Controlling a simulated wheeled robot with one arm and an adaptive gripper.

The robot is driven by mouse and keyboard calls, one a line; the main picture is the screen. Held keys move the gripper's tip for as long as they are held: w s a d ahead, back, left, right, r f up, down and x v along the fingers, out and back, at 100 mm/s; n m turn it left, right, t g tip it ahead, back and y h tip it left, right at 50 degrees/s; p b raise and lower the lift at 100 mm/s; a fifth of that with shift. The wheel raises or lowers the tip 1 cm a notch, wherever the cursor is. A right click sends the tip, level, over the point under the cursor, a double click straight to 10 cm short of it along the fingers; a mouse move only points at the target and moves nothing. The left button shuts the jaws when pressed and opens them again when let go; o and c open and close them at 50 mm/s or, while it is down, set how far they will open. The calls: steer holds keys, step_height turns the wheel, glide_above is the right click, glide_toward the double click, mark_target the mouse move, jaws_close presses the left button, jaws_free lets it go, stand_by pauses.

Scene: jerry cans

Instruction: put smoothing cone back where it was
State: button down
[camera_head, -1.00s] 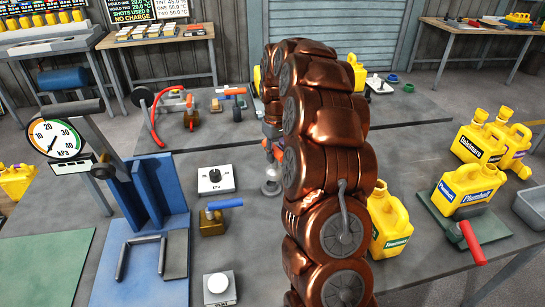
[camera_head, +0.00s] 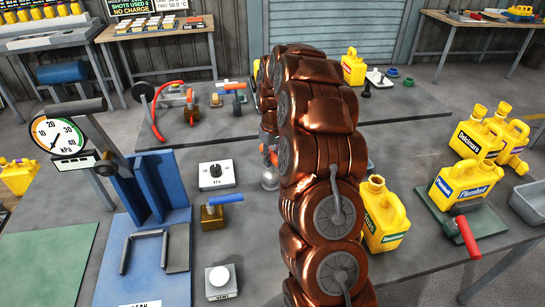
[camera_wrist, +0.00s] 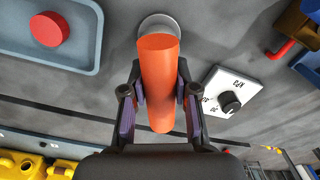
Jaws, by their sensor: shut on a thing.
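The smoothing cone has an orange handle (camera_wrist: 160,85) and a round grey end (camera_wrist: 158,22). In the wrist view my gripper (camera_wrist: 158,92) is shut around the handle, one finger on each side. The grey end shows beyond the fingers. In the head view the cone (camera_head: 270,179) is small, grey and upright over the grey table, just left of my copper arm, which hides most of my gripper. Whether it touches the table I cannot tell.
A white dial box (camera_head: 217,175), a blue-handled valve (camera_head: 213,215) and a white button box (camera_head: 221,282) stand left of the cone. Yellow cans (camera_head: 383,214) (camera_head: 465,184) stand to the right. A tray with a red disc (camera_wrist: 50,38) lies near the cone in the wrist view.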

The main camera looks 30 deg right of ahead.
steer(key=shift+f, duration=0.4)
steer(key=c, duration=0.9)
jaws_free()
steer(key=shift+r, duration=0.45)
step_height(320, 180, up, 11)
steer(key=shift+d+r+b, duration=0.1)
steer(key=shift+b, duration=1.15)
steer(key=shift+r, duration=0.6)
